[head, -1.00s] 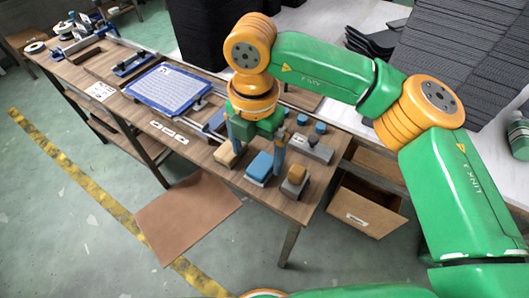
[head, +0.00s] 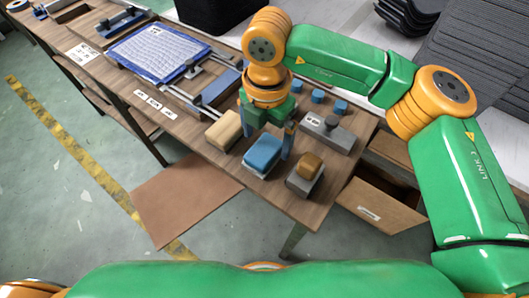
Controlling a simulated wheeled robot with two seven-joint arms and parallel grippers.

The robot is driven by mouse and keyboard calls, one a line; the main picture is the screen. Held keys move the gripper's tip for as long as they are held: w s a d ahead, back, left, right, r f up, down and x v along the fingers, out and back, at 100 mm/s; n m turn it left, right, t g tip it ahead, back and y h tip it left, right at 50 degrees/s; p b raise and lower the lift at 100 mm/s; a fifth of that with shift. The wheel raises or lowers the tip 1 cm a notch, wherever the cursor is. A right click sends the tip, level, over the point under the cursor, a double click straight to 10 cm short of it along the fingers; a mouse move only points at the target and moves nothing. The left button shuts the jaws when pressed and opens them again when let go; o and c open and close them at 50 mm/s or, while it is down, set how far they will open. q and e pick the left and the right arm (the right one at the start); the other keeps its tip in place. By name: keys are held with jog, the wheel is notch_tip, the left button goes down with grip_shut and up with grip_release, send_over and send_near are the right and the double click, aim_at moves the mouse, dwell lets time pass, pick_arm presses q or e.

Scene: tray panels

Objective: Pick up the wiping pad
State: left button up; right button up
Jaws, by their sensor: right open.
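A blue block-shaped pad on a pale base (head: 263,153) lies near the front end of the wooden workbench; it looks like the wiping pad. A tan block (head: 223,130) lies to its left, and a grey block with a brown rounded top (head: 305,174) to its right. My right gripper (head: 265,141) points down over the blue pad, with its fingers spread to either side of it. The gripper is open and holds nothing. Whether the fingers touch the pad cannot be told. My left gripper is out of view.
On the workbench (head: 190,119), a blue-framed tray panel (head: 158,52) lies further left. A grey block with a knob (head: 328,133) and several small blue pieces stand behind the gripper. An open drawer (head: 378,207) juts out at the right. A brown mat (head: 185,200) lies on the floor.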

aim_at(264, 149)
jog(key=f, duration=0.4)
jog(key=shift+a+f+p, duration=0.25)
jog(key=shift+p, duration=0.05)
jog(key=c, duration=1.3)
jog(key=shift+r, duration=0.1)
jog(key=shift+r, duration=0.3)
jog(key=s+a+r, duration=0.3)
jog(key=r, duration=0.1)
jog(key=s+a+r+b, duration=0.1)
jog(key=s+a+r, duration=0.1)
jog(key=s+r, duration=0.2)
jog(key=s+a+r+b, duration=0.1)
jog(key=s+a+r, duration=0.2)
jog(key=s+r, duration=0.1)
jog(key=shift+a+r, duration=0.15)
jog(key=shift+a, duration=0.2)
